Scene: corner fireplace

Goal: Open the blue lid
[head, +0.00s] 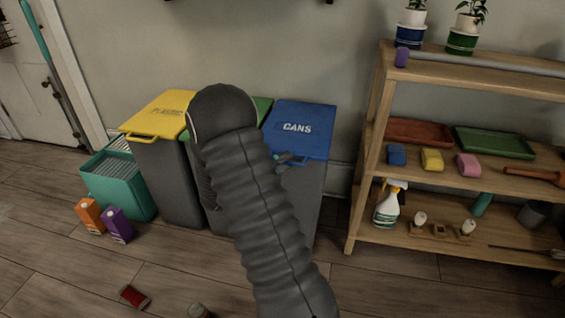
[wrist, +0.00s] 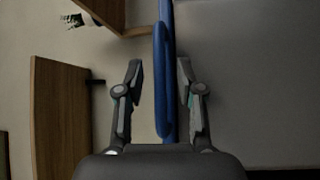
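The blue lid (head: 300,130), marked CANS, sits closed on a grey bin at the right of the bin row in the head view. In the wrist view the lid's edge and its handle (wrist: 163,90) show as a blue upright strip. My gripper (wrist: 158,68) is open, with one finger on each side of the handle and a gap on both sides. In the head view my gripper (head: 290,160) shows only in part at the lid's front edge; my arm hides the rest.
A yellow-lidded bin (head: 160,112) and a mostly hidden green-lidded bin (head: 263,106) stand to the left. A wooden shelf (head: 450,168) stands at the right. A red can (head: 134,297) lies on the floor. Orange (head: 90,215) and purple (head: 117,225) cartons stand by a teal crate (head: 118,185).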

